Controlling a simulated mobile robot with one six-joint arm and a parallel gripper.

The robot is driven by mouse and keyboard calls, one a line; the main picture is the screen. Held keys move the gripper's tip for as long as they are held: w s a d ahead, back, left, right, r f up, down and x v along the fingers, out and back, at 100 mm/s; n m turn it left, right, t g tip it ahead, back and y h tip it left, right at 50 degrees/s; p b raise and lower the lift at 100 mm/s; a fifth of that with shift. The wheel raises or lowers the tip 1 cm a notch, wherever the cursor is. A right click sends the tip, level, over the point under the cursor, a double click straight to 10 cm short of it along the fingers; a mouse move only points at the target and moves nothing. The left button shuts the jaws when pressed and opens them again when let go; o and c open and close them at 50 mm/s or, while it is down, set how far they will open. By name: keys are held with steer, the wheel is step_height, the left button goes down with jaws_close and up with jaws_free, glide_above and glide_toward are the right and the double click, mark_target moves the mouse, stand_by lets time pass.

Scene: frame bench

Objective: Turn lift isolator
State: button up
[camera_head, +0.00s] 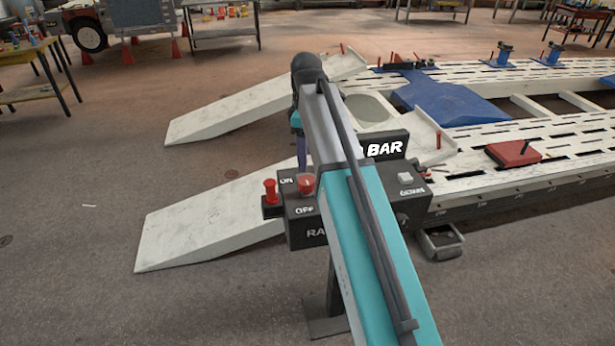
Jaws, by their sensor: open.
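The lift isolator (307,185) is a red round switch on a dark control box (303,222), between the labels ON and OFF. My arm crosses in front of the box and hides its middle. The switch shows just left of the arm. My gripper (301,152) points down above and behind the switch, apart from it in the picture. Only a slim dark purple part of it shows past my arm; the rest is hidden. It is open, and I see nothing held in it.
A red plunger (270,191) stands on the box's left side. White ramps (190,232) and a slotted lift bench (480,180) stand behind.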

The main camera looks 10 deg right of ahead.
mark_target(307, 180)
steer(key=shift+f+p, duration=1.2)
steer(key=shift+f, duration=3.45)
jaws_close()
steer(key=shift+d, duration=0.15)
